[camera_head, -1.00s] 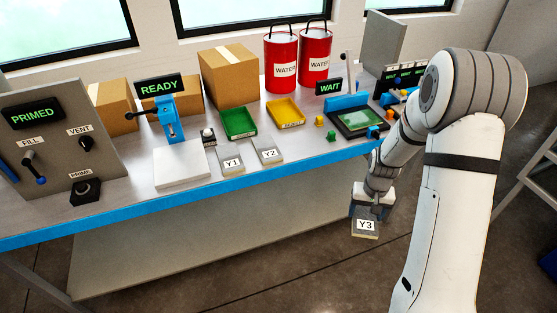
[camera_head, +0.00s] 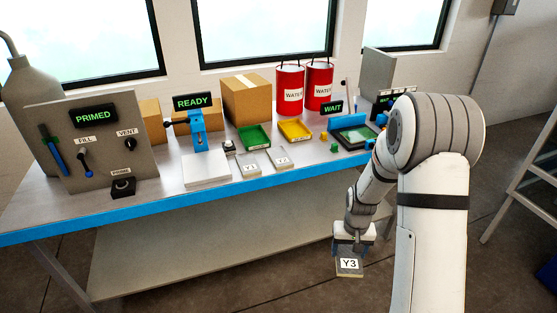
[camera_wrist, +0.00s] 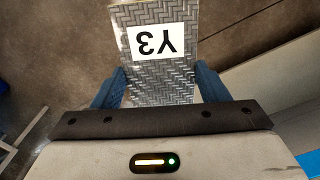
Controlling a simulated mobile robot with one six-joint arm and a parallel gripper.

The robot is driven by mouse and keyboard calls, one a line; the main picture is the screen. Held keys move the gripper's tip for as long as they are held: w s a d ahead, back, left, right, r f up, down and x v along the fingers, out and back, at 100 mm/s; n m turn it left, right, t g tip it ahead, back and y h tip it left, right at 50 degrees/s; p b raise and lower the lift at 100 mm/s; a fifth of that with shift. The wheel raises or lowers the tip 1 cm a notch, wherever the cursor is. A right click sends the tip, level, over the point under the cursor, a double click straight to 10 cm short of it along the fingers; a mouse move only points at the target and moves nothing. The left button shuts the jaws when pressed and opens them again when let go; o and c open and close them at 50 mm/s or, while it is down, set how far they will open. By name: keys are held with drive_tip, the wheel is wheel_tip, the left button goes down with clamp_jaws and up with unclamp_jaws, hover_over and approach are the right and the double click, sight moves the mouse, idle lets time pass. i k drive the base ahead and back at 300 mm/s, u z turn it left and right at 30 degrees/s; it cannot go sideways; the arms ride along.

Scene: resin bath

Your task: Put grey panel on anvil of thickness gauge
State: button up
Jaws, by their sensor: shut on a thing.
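My gripper (camera_head: 352,243) is shut on a grey panel (camera_head: 348,270) labelled Y3 and holds it in front of the bench, over the floor. In the wrist view the woven grey panel (camera_wrist: 160,75) sits between the two blue fingers, its label upside down. The blue gauge (camera_head: 199,130) stands on the left half of the bench under a READY display, on a white base (camera_head: 206,171). The gauge's anvil is too small to make out. My gripper is well to the right of the gauge and lower than the bench top.
Panels Y1 (camera_head: 249,168) and Y2 (camera_head: 278,160) lie on the bench right of the gauge. Behind them are a green tray (camera_head: 254,138) and a yellow tray (camera_head: 295,131). A control panel (camera_head: 95,145) reading PRIMED stands at the left. Open floor lies before the bench.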

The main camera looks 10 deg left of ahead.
sight(205, 165)
drive_tip(key=u, duration=0.25)
drive_tip(key=i, duration=0.85)
